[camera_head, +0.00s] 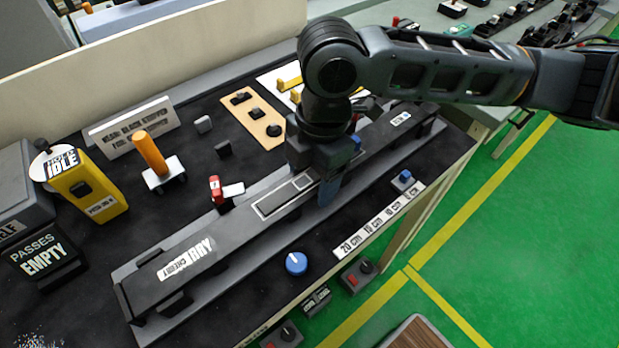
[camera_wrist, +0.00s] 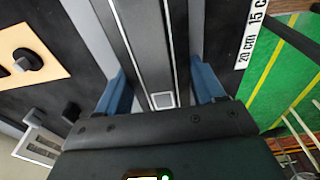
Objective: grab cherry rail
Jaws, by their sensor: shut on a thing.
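The cherry rail (camera_head: 215,255) is a long dark bar with a white "CHERRY" label near its lower-left end. It runs diagonally over a grey holder (camera_head: 128,270) on the black table. My gripper (camera_head: 328,180) is over the rail, right of its middle, pointing down. In the wrist view the rail (camera_wrist: 145,40) runs between the two blue fingers of my gripper (camera_wrist: 162,92), one finger on each side, shut on it. The gripper and arm hide part of the rail. I cannot tell whether the rail is clear of the holder.
A blue knob (camera_head: 296,263) and a length scale strip (camera_head: 378,220) lie along the front edge. Behind the rail stand a red clip piece (camera_head: 216,190), an orange post (camera_head: 150,153) and a yellow box (camera_head: 90,188). Green floor is open at right.

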